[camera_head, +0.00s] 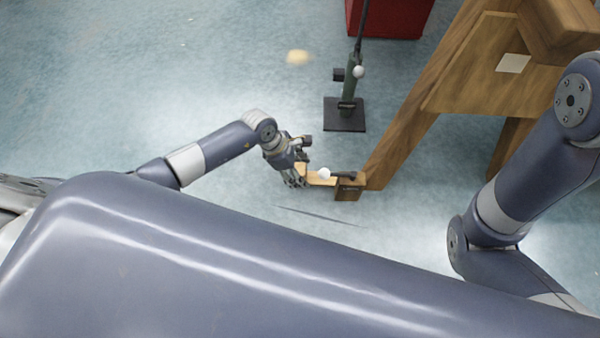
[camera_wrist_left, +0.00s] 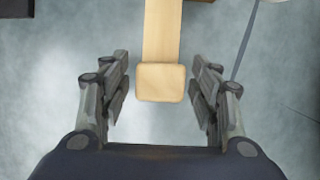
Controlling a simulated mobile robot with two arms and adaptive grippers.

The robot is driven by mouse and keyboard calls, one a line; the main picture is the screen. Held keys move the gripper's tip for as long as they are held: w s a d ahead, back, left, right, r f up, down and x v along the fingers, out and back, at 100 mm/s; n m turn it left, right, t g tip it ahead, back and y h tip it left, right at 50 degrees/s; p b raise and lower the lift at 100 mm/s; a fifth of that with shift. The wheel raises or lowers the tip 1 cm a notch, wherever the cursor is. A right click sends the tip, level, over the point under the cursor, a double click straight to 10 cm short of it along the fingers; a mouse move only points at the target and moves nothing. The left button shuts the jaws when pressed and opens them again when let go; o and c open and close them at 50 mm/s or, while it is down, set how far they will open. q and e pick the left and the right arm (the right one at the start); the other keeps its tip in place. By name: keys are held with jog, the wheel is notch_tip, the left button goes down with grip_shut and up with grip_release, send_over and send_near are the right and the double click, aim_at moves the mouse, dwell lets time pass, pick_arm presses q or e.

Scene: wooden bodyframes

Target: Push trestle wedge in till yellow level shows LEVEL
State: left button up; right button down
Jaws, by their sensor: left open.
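The pale wooden wedge (camera_head: 318,181) lies low at the foot of the brown wooden trestle (camera_head: 390,148). In the left wrist view the wedge's blunt butt end (camera_wrist_left: 160,82) faces me, with its bar running away upward. My left gripper (camera_head: 298,180) is at the wedge's near end, fingers apart. In the wrist view the open left gripper (camera_wrist_left: 162,76) has a finger on each side of the wedge, with gaps visible on both sides. I cannot make out a yellow level or its reading. My right gripper is out of view.
A dark stand with a square base (camera_head: 345,115) stands on the floor behind the wedge. A red box (camera_head: 390,15) is at the top. A white ball (camera_head: 324,173) shows by the wedge. A blurred yellowish spot (camera_head: 298,57) shows above. Floor at left is clear.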

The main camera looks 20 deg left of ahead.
aim_at(316, 177)
pick_arm(q)
jog(key=shift+d+f, duration=0.1)
jog(key=shift+f, duration=0.15)
jog(key=shift+c, duration=0.6)
grip_shut()
jog(key=d, duration=0.1)
jog(key=w+d, duration=0.1)
jog(key=d, duration=0.2)
jog(key=shift+w+d, duration=0.25)
jog(key=shift+d, duration=0.15)
jog(key=shift+o, duration=0.6)
grip_release()
jog(key=v, duration=1.2)
